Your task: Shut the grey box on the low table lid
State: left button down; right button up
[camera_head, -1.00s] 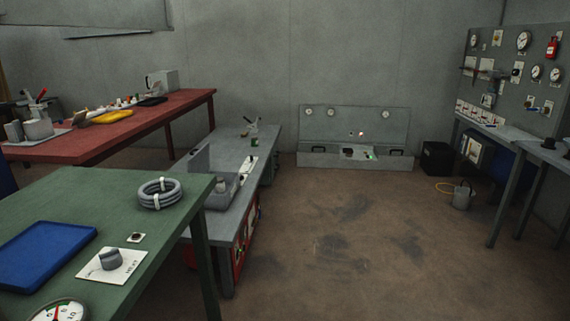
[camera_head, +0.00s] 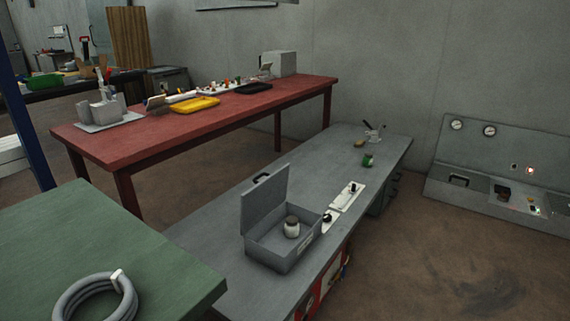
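The grey box (camera_head: 284,246) stands on the low grey table (camera_head: 208,232), near its front end. A small jar (camera_head: 291,227) with a brownish top is inside the box. Neither of my grippers shows in the head view.
A green table (camera_head: 110,246) with a coiled grey hose (camera_head: 95,299) is at the front left. A red table (camera_head: 200,113) with trays stands behind. White switch panels (camera_head: 347,196) and a green item (camera_head: 368,160) are on the low table. Brown floor lies clear at right.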

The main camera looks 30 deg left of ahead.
aim_at(258, 202)
jog(key=i, duration=1.65)
jog(key=u, duration=0.1)
